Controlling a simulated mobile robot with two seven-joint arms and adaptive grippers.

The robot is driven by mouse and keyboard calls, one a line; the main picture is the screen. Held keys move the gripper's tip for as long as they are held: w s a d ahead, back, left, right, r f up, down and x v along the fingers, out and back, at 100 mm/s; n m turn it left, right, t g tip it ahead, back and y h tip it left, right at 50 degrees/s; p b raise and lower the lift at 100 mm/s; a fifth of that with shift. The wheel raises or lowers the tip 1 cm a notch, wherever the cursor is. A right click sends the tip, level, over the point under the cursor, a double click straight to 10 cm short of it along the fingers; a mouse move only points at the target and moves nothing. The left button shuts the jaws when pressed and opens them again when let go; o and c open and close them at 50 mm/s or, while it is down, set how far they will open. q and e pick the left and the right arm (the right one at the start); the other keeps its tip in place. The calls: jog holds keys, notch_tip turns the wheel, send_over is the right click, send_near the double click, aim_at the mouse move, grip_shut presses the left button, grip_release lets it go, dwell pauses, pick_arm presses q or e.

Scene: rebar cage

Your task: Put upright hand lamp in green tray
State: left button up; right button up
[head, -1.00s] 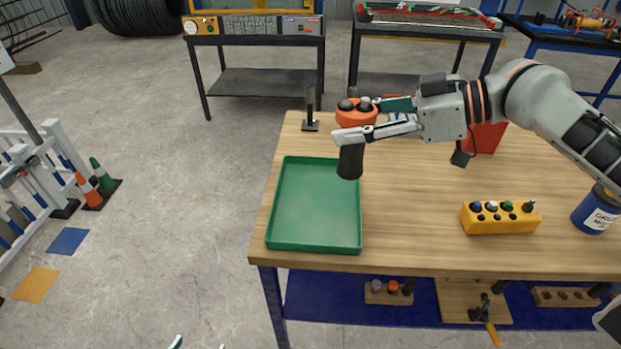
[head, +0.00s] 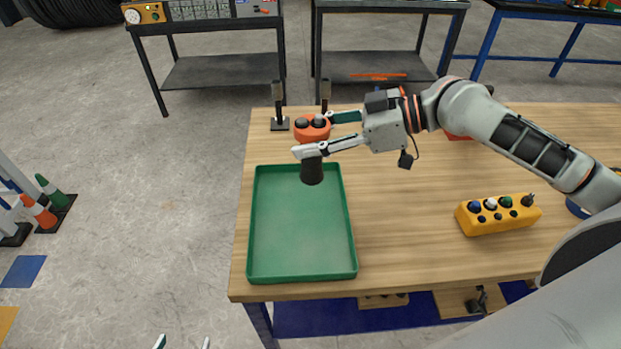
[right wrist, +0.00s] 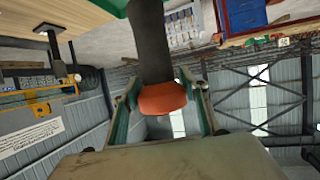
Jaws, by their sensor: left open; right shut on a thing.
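The hand lamp (head: 312,171), with a dark body and an orange part, is held by my right gripper (head: 314,136), which is shut on its orange part. The lamp looks about upright, dark end down, over the far right part of the green tray (head: 300,277). I cannot tell whether its lower end touches the tray. In the right wrist view the orange part (right wrist: 162,98) sits between the fingers, and the dark body reaches toward the green tray (right wrist: 98,7). My left gripper (head: 183,343) shows only its open fingertips at the bottom edge, away from the table.
The green tray lies near the left end of the wooden table (head: 400,255). A black stand (head: 280,123) is behind the tray. A yellow button box (head: 497,214) lies to the right, with clear tabletop between. Grey benches stand behind.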

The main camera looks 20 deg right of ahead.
aim_at(312, 176)
notch_tip(312, 176, down, 6)
jog(key=shift+f, duration=0.1)
notch_tip(312, 176, down, 4)
jog(key=shift+f+b, duration=0.1)
jog(key=shift+b, duration=0.25)
jog(key=o, duration=1.3)
jog(key=shift+f, duration=0.1)
